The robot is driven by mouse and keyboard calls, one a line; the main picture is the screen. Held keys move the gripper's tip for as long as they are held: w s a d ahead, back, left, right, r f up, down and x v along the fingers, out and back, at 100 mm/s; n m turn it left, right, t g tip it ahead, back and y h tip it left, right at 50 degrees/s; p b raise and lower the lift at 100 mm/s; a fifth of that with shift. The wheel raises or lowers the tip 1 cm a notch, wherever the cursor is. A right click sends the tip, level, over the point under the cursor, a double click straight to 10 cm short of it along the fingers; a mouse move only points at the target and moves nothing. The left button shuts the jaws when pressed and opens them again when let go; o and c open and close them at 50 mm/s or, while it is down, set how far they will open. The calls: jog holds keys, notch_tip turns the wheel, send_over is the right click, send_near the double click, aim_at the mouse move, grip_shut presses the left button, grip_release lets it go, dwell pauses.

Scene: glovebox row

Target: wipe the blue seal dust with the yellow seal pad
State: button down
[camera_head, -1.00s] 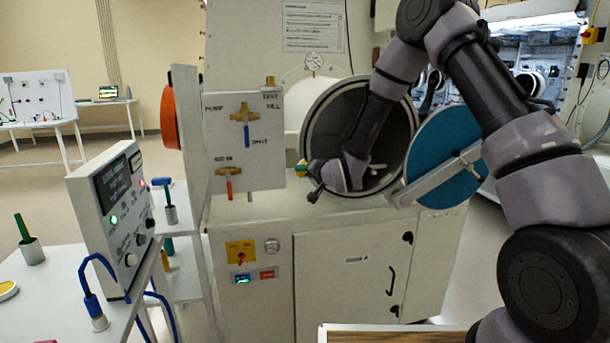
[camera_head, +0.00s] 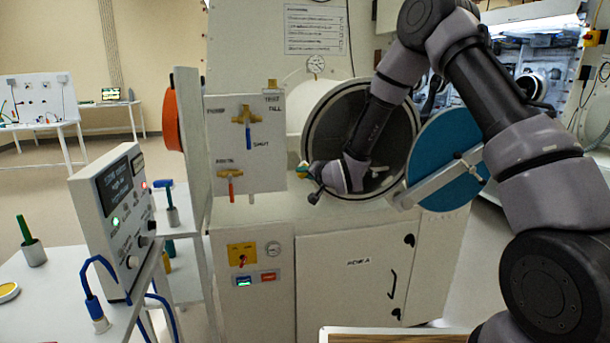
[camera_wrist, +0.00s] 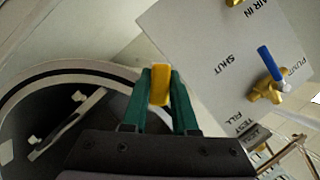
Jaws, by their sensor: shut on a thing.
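My gripper (camera_wrist: 159,90) has green fingers, shut on the small yellow seal pad (camera_wrist: 160,84), which sticks out past the fingertips in the wrist view. In the head view my gripper (camera_head: 304,170) is at the left side of the round chamber opening (camera_head: 309,132), pointing left toward the valve panel. The pad is too small to tell apart there. The chamber's blue round door (camera_head: 447,150) stands swung open on the right. In the wrist view the chamber rim (camera_wrist: 70,68) curves at left, apart from the pad. I cannot make out blue seal dust in either view.
A white valve panel (camera_head: 270,150) with brass valves stands close left of my gripper; its blue-handled valve (camera_wrist: 268,85) shows in the wrist view. The white cabinet top (camera_head: 290,212) lies below. A control box (camera_head: 112,220) stands on a table at left.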

jog(key=shift+w+a, duration=0.2)
jog(key=shift+w, duration=0.45)
jog(key=shift+d, duration=0.1)
jog(key=d, duration=0.2)
jog(key=w+d, duration=0.1)
jog(key=shift+w+d, duration=0.1)
jog(key=shift+d, duration=0.25)
jog(key=shift+a, duration=0.1)
jog(key=shift+s+a+r, duration=0.1)
jog(key=shift+s+a, duration=0.15)
jog(key=shift+a, duration=0.75)
jog(key=shift+s+a+r, duration=0.1)
jog(key=shift+s+a, duration=0.1)
jog(key=shift+a, duration=0.8)
jog(key=shift+s+d+f, duration=0.1)
jog(key=shift+s+d, duration=0.2)
jog(key=shift+s, duration=0.65)
jog(key=shift+s+d, duration=0.3)
jog(key=shift+s, duration=0.65)
jog(key=shift+s+d+f, duration=0.1)
jog(key=shift+s+d, duration=0.2)
jog(key=shift+s, duration=0.65)
